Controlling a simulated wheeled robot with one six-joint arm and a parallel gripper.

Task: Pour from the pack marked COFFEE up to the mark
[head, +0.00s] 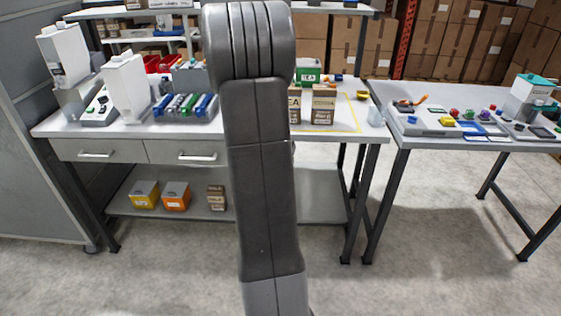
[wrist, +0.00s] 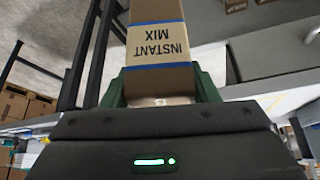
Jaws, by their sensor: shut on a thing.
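My gripper (wrist: 160,92) shows in the wrist view with its green fingers shut on a brown carton pack (wrist: 157,48). The pack's pale band reads INSTANT MIX upside down, with a blue stripe below; no COFFEE word is visible on this face. In the head view my own arm hides the gripper and the held pack. Two other brown packs with pale labels stand on the bench, a left pack (head: 294,106) partly behind my arm and a right pack (head: 323,105); their words are too small to read surely.
The white bench (head: 343,143) carries two white dispensers (head: 64,55) (head: 127,88) and a rack of coloured items (head: 185,107). A green box (head: 309,70) stands behind the packs. A second table (head: 480,142) with gadgets is at right. Yellow (head: 145,196) and orange (head: 176,197) boxes sit on the lower shelf.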

